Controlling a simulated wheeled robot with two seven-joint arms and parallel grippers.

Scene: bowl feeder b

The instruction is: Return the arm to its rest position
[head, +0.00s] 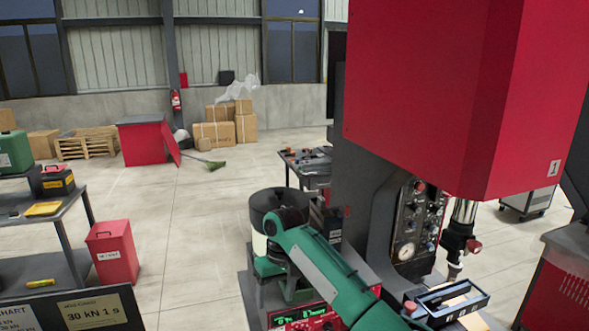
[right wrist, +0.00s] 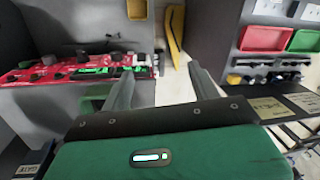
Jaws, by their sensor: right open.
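My right arm (head: 325,270), green with a grey joint, reaches in from the lower right of the head view and bends beside the dark feeder bowl (head: 262,204). The hand end of this arm is hard to make out there. In the right wrist view my right gripper (right wrist: 163,82) is open, with its two grey fingers wide apart and nothing between them. A red control panel (right wrist: 75,72) with green displays lies beyond the left finger; I cannot tell whether they touch. My left gripper is out of view.
The red press (head: 425,90) fills the upper right, above a black tray (head: 450,300). A red panel with green digits (head: 305,318) sits below my arm. A grey shelf (head: 60,225) and red bin (head: 112,252) stand at left. The floor (head: 195,230) between is clear.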

